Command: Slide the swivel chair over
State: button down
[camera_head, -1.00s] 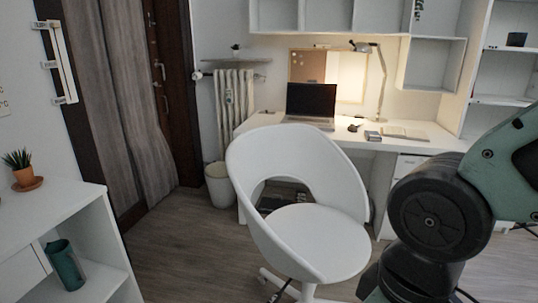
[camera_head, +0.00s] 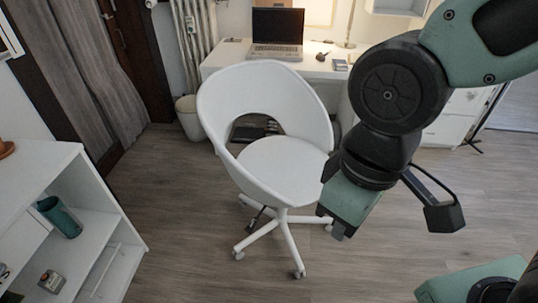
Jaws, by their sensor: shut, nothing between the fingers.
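The white swivel chair (camera_head: 285,165) stands upright on the floor in front of the desk. It has a rounded shell back with a cut-out and a white star base on casters. My gripper (camera_head: 332,222) is shut and empty, low at the chair's right side. It appears beside the right edge of the seat, and part of my arm hides that edge. I cannot tell whether it touches the chair.
The white desk (camera_head: 222,60) with a laptop (camera_head: 277,33) stands behind the chair. A waste bin (camera_head: 190,117) is at its left end. A white shelf (camera_head: 50,155) stands at the left front. Wood floor (camera_head: 175,205) is clear between shelf and chair.

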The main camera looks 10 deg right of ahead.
aim_at(280, 217)
jog(key=i+j+u, duration=0.3)
jog(key=i+j, duration=0.3)
jog(key=j, duration=0.35)
jog(key=i+j+u, duration=0.25)
jog(key=i+j, duration=0.45)
jog(key=j, duration=0.1)
